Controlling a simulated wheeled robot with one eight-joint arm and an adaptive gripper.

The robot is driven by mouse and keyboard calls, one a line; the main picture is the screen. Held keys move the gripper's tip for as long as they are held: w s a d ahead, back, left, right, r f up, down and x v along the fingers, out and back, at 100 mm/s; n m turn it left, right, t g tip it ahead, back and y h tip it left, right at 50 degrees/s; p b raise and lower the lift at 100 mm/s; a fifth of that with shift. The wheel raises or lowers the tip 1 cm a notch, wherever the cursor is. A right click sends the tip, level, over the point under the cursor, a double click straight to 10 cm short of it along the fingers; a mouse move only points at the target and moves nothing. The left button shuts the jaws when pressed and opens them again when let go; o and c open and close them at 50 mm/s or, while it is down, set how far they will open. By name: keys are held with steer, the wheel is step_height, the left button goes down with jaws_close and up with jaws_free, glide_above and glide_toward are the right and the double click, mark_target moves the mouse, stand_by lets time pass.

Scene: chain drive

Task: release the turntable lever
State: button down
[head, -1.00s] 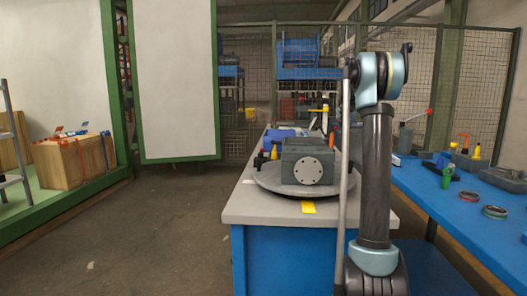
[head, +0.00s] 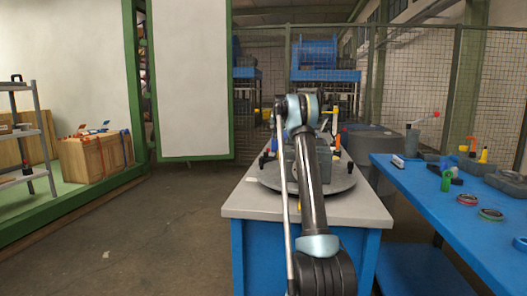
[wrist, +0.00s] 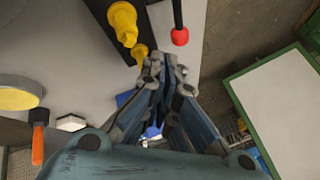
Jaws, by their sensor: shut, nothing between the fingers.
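The round grey turntable (head: 335,185) sits on top of a workbench, with a grey housing (head: 342,165) on it, mostly hidden behind my arm. In the wrist view, a black rod ending in a red ball knob (wrist: 180,36) looks like the lever, but I cannot tell for certain. My gripper (wrist: 160,65) is shut and empty. In the wrist picture its fingertips appear just below the red knob, with no clear contact. Yellow knobbed parts (wrist: 122,22) are left of the fingertips. In the head view my arm hides the gripper.
A blue bench (head: 455,215) with tools and coloured rings stands on the right. The workbench's pale top (head: 350,208) is bare at its front. Open floor (head: 165,240) lies to the left, beside a wooden crate (head: 90,160). A wire fence closes off the back.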

steer(key=shift+w+a, duration=0.1)
steer(key=shift+a, duration=0.3)
steer(key=shift+f, duration=0.1)
steer(key=x, duration=0.9)
steer(key=shift+w+f, duration=0.2)
steer(key=shift+f, duration=0.15)
